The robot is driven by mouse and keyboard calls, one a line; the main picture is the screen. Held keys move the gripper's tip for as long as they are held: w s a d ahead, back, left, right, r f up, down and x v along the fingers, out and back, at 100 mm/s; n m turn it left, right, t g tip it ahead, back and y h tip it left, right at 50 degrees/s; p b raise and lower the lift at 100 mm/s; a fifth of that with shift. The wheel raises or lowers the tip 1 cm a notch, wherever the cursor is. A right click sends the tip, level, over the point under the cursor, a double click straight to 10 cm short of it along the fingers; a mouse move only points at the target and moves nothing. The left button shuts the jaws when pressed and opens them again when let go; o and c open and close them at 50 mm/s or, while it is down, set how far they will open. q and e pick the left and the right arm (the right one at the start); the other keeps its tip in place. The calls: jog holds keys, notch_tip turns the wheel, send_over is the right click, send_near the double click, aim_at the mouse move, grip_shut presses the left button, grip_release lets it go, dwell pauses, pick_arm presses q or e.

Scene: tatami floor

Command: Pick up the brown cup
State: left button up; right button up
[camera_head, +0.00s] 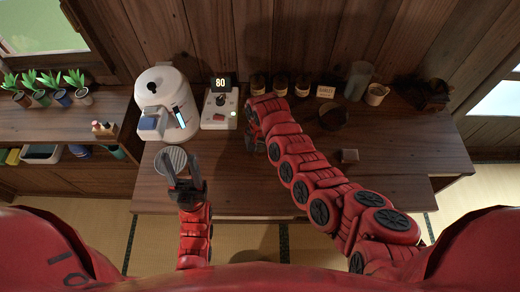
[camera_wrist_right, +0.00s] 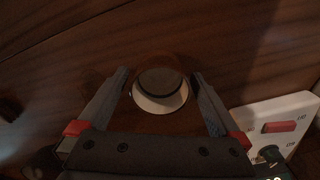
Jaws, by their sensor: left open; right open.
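The brown cup (camera_wrist_right: 160,84) shows in the right wrist view as a round brown form with a pale crescent along its lower edge. It sits between the two fingers of my right gripper (camera_wrist_right: 160,74), which are spread on either side with gaps to it. In the head view my right gripper (camera_head: 252,142) hangs over the middle of the wooden counter, and my arm hides the cup there. My left gripper (camera_head: 182,166) is open over the counter's front left, beside a round grey ribbed disc (camera_head: 172,158). I cannot tell whether they touch.
A white coffee machine (camera_head: 167,103) and a scale (camera_head: 219,108) reading 80 stand at the back left. Jars (camera_head: 280,86), a glass cylinder (camera_head: 358,80), a pale cup (camera_head: 376,94) and a dark bowl (camera_head: 332,117) stand behind. A small brown block (camera_head: 349,156) lies right of my right arm.

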jog(key=shift+c, duration=0.2)
jog(key=c, duration=1.5)
jog(key=shift+c, duration=0.2)
jog(key=shift+r, duration=0.2)
